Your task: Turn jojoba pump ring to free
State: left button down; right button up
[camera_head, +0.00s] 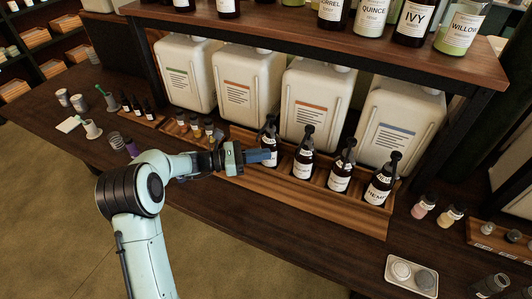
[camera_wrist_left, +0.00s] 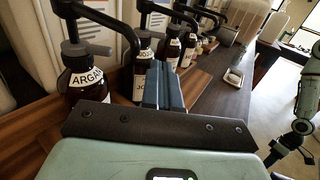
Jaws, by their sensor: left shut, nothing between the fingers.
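The jojoba pump bottle (camera_head: 303,158) is dark with a white label and a black pump, second from the left in the wooden tray's front row. In the left wrist view the jojoba bottle (camera_wrist_left: 141,66) is partly hidden behind my fingers, and only the start of its label shows. Its pump ring is too small to read. My left gripper (camera_head: 272,157) is shut and empty, with its fingertips just left of the jojoba bottle and in front of the argan bottle (camera_head: 267,132). In the left wrist view the left gripper (camera_wrist_left: 165,84) points toward the bottle row.
More pump bottles, including the hemp bottle (camera_head: 378,190), stand to the right in the wooden tray (camera_head: 335,207). Large white canisters (camera_head: 318,98) stand behind, under a shelf (camera_head: 340,55). A small white tray (camera_head: 411,276) lies front right. Part of my right arm (camera_wrist_left: 303,105) shows in the wrist view.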

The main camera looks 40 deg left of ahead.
aim_at(309, 149)
pick_arm(q)
jog(key=x, duration=1.1)
jog(key=shift+w+d, duration=0.15)
jog(key=shift+d, duration=0.1)
